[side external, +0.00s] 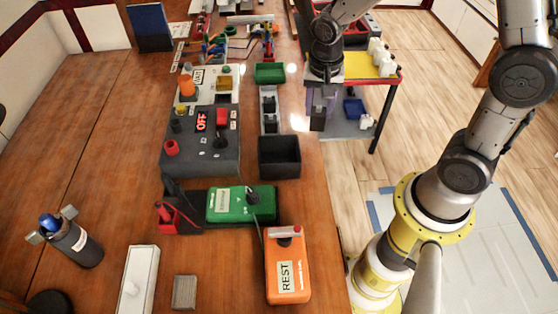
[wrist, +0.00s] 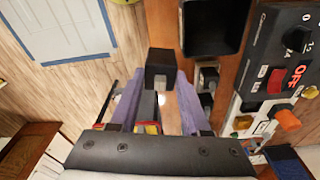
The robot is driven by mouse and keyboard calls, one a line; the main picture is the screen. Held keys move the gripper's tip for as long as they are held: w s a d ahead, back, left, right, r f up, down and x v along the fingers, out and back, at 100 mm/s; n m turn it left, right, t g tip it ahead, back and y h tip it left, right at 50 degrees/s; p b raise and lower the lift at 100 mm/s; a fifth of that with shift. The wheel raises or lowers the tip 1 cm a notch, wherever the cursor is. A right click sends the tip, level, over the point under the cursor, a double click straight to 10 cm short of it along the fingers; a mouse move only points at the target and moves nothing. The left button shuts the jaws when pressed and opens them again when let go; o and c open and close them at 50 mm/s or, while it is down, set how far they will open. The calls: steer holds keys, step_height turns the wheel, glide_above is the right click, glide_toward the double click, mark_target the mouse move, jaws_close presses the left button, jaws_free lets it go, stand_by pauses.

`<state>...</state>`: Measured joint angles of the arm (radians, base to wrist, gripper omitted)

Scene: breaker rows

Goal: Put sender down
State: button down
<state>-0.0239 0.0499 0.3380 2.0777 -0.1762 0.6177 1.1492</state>
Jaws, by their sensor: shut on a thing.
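My gripper (side external: 318,106) is shut on a small black block (side external: 317,119), held at the right edge of the wooden table. No label is readable on the block, so I cannot confirm that it is the sender. In the wrist view the block (wrist: 162,62) sits at the tips of the purple fingers (wrist: 160,92), with a light grey part on it. The block appears raised, left of the open black bin (wrist: 187,38) in that view. The bin (side external: 279,174) is nearer the camera in the side view, apart from the gripper.
A grey rail (side external: 268,128) with black blocks lies beside the control panel (side external: 215,155), which reads OFF. A green device (side external: 225,203), an orange REST box (side external: 287,262) and a green tray (side external: 269,73) stand on the table. A yellow-topped stand (side external: 362,70) is behind my gripper.

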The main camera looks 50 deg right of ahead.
steer(key=s+a+r+n, duration=0.1)
steer(key=s+a+n, duration=0.1)
steer(key=s+a, duration=0.5)
glide_toward(279, 148)
steer(key=s+a, duration=0.1)
steer(key=s+a+f, duration=0.1)
steer(key=shift+s+a+f, duration=0.15)
steer(key=shift+s+a, duration=0.1)
steer(key=shift+w+f, duration=0.15)
steer(key=shift+f, duration=1.5)
steer(key=shift+f, duration=0.15)
steer(key=shift+c, duration=1.8)
jaws_free()
